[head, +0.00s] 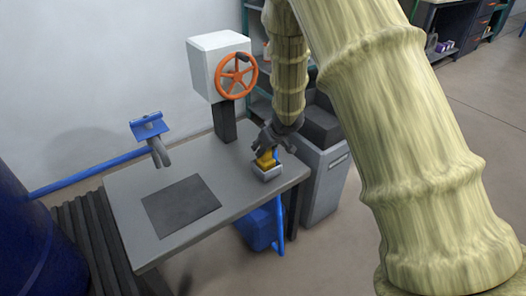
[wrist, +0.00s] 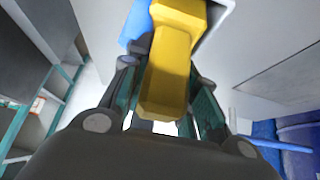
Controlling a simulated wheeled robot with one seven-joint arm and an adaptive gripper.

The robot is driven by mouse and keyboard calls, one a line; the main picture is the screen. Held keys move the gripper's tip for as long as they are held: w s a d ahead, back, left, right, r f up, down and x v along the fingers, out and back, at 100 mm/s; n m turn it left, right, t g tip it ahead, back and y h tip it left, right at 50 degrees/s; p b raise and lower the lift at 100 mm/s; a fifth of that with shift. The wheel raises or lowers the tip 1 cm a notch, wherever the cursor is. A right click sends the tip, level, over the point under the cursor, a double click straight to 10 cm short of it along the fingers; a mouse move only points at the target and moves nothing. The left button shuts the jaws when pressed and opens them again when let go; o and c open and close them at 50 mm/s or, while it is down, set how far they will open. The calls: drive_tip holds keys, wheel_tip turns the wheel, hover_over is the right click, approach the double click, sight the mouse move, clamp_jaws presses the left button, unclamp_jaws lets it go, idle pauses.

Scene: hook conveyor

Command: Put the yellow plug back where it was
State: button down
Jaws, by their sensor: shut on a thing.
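The yellow plug (head: 266,158) is between the fingers of my gripper (head: 268,148) at the right end of the grey table. In the wrist view the plug (wrist: 172,62) is a long yellow bar, and my gripper (wrist: 160,122) is shut on it with a finger on each side. A small light grey open box (head: 267,173) sits at the table's right edge, right under the plug. The plug's lower end is at the box opening; I cannot tell whether it touches the inside.
A white box with an orange handwheel (head: 237,76) stands on a dark post behind. A blue bracket with grey hooks (head: 149,128) is at the left. A dark mat (head: 181,207) lies on the table (head: 130,185). A blue bin (head: 258,228) is below.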

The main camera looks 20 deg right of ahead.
drive_tip(key=shift+f, duration=0.1)
drive_tip(key=c, duration=1.1)
unclamp_jaws()
drive_tip(key=shift+f, duration=0.1)
drive_tip(key=p+v, duration=0.4)
drive_tip(key=v, duration=0.8)
